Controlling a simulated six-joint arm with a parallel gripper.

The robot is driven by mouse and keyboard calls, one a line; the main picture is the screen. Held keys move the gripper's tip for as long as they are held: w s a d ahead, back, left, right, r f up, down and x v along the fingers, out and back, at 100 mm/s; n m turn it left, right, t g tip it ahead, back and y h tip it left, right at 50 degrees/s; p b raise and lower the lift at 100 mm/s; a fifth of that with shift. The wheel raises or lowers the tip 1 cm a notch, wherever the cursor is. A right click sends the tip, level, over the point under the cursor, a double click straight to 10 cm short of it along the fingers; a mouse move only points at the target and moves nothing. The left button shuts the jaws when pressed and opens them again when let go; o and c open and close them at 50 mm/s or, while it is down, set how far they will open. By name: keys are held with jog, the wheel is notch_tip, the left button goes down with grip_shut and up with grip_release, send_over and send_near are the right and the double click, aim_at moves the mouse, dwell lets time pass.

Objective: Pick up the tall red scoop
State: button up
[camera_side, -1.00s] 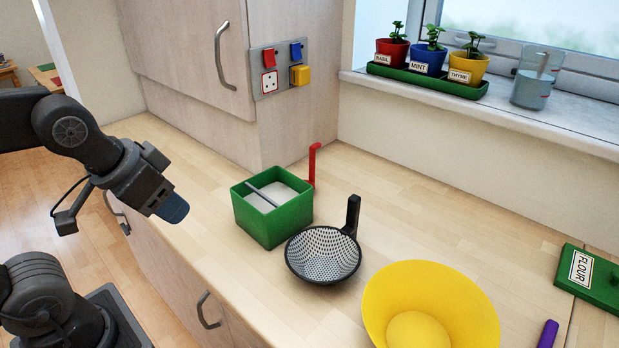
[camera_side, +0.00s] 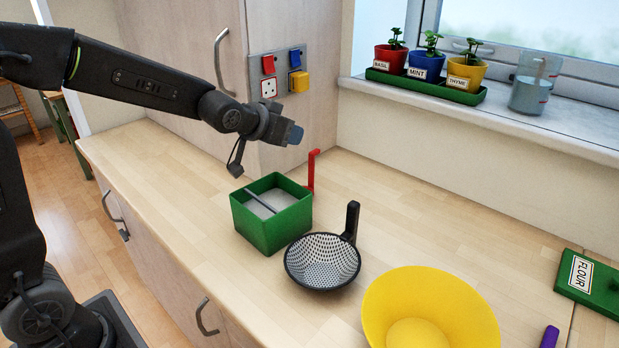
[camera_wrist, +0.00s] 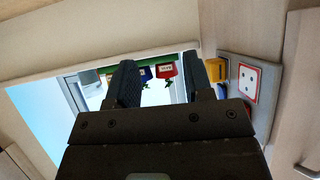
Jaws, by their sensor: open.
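The tall red scoop (camera_side: 311,172) stands upright on the worktop behind the green box; only its red handle shows, and its lower part is hidden by the box. The green box (camera_side: 268,229) is open-topped, with pale contents and a grey bar (camera_side: 262,201) across it. My gripper (camera_side: 295,134) is above and behind the box, higher than the scoop's top and a little left of it, apart from it. In the wrist view, my gripper (camera_wrist: 161,82) has its two dark fingers spread with nothing between them. The scoop does not show in the wrist view.
A black-handled strainer (camera_side: 322,262) and a yellow bowl (camera_side: 430,305) stand right of the box. A switch panel (camera_side: 281,84) is on the cabinet wall behind my gripper. Potted herbs (camera_side: 427,66) line the sill. The worktop right of the scoop is clear.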

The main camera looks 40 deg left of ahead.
jog(key=t, duration=0.2)
send_over(310, 159)
jog(key=s, duration=0.3)
notch_tip(310, 159, down, 3)
jog(key=f, duration=0.7)
jog(key=shift+w+d+f, duration=0.1)
jog(key=shift+w+f, duration=0.2)
jog(key=shift+x, duration=1.45)
jog(key=shift+r, duration=0.15)
grip_shut()
